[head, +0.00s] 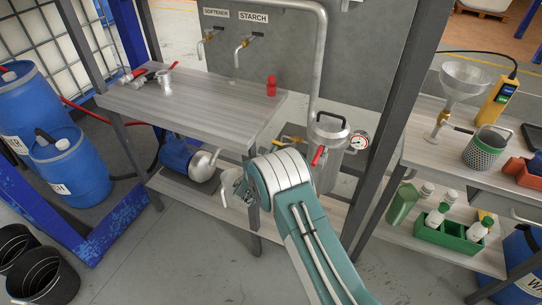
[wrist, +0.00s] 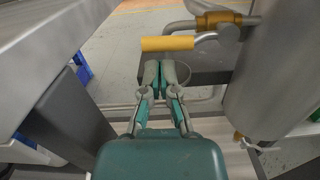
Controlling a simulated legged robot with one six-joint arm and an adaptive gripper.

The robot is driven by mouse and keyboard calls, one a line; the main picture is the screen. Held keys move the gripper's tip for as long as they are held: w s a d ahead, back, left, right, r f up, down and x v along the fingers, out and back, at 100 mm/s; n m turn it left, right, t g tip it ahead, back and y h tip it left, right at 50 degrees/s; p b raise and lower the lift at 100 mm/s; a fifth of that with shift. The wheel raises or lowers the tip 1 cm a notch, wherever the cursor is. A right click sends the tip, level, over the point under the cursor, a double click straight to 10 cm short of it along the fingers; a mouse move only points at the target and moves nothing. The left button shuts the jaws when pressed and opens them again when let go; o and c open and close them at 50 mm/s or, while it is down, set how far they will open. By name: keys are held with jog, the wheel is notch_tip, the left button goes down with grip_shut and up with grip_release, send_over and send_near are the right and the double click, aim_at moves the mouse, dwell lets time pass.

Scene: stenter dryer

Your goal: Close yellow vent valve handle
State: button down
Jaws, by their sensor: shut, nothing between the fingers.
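The yellow vent valve handle (wrist: 168,43) is a short yellow sleeve on a bent metal lever, lying nearly level across the upper middle of the wrist view. Its lever runs right to a brass valve body (wrist: 215,20) beside a grey metal cylinder (wrist: 285,75). My gripper (wrist: 159,72) is shut and empty, with its fingertips just below the handle in the picture. I cannot tell whether they touch it. In the head view the handle (head: 287,140) is small, left of the metal vessel (head: 330,130); my arm hides much of the area below, and the fingertips are hard to make out.
The workbench top (head: 190,105) is close on the left, with a dark leg (wrist: 75,115) beside my gripper. A red-handled valve (head: 318,155) and a gauge (head: 359,140) are on the vessel. A blue pump (head: 182,155) sits on the lower shelf.

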aim_at(273, 141)
jog(key=shift+a, duration=0.15)
jog(key=shift+a+r+m, duration=0.1)
jog(key=shift+r+m, duration=0.45)
jog(key=shift+m, duration=0.55)
jog(key=r+m, duration=0.1)
jog(key=m, duration=0.2)
jog(key=r+m, duration=0.2)
jog(key=shift+d+r+m, duration=0.15)
jog(key=shift+d+m, duration=0.05)
jog(key=shift+m, duration=0.2)
jog(key=d+r+m, duration=0.1)
jog(key=m, duration=0.2)
jog(key=s+d+r+m, duration=0.1)
jog(key=m, duration=0.2)
jog(key=d+r+m, duration=0.1)
jog(key=d+m, duration=0.1)
jog(key=shift+s+r+m+g+h, duration=0.25)
jog(key=shift+r+m+g+h, duration=0.05)
jog(key=shift+r+m+g, duration=0.1)
dwell(0.3)
